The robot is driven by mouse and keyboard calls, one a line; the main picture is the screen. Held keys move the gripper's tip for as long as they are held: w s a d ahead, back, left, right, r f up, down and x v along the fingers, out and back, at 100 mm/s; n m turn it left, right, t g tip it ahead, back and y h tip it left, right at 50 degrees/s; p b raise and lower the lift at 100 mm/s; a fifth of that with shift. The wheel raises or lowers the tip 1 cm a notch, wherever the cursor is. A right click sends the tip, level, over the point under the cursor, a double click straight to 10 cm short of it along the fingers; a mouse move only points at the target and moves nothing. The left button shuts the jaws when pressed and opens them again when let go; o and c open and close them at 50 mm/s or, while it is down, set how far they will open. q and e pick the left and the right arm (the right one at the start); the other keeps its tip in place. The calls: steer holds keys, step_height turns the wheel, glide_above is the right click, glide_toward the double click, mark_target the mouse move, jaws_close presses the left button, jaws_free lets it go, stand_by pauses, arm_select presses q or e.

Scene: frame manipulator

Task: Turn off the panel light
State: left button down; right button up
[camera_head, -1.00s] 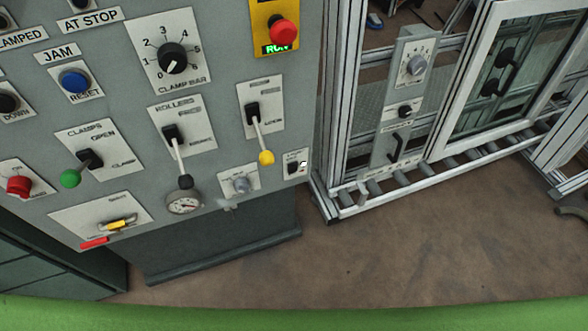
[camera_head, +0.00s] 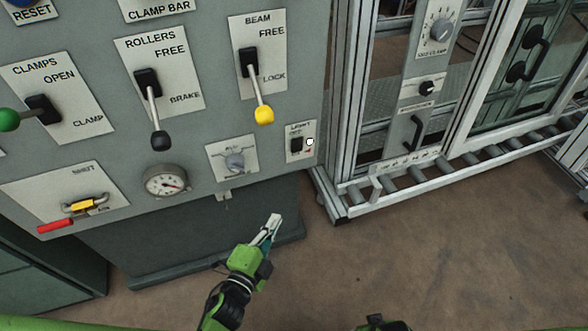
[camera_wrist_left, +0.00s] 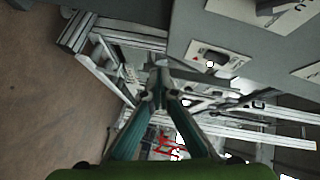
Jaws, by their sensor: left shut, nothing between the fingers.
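The small light plate (camera_head: 302,130) labelled LIGHT is at the lower right of the grey panel in the head view. It carries a black switch (camera_head: 297,145) with a small white lamp (camera_head: 310,142) beside it. I cannot tell the switch's position. My left gripper (camera_head: 273,222) is shut and empty, below the plate and apart from it in the picture. In the left wrist view the gripper (camera_wrist_left: 160,88) points forward, and the light plate (camera_wrist_left: 232,64) shows above and right of the fingertips. My right gripper's fingers are not seen.
Beside the plate are a knob plate (camera_head: 222,151), a yellow-tipped BEAM lever (camera_head: 263,115) and a black ROLLERS lever (camera_head: 160,140). A pressure gauge (camera_head: 166,181) sits lower left. A metal frame with a roller conveyor (camera_head: 420,180) stands right. Brown floor between is open.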

mark_target(300, 143)
arm_select(q)
step_height(300, 143, up, 10)
steer(key=w+d+m+t+h+b, duration=0.1)
steer(key=d+m+t+h+b, duration=0.1)
steer(key=m, duration=0.3)
steer(key=shift+d+t+h+b, duration=0.15)
steer(key=shift+t+h+b, duration=0.2)
steer(key=shift+b, duration=0.35)
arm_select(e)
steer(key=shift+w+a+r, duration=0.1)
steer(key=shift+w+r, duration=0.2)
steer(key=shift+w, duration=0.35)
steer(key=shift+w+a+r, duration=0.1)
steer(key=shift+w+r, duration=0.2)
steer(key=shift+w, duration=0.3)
arm_select(q)
steer(key=shift+w+r, duration=0.1)
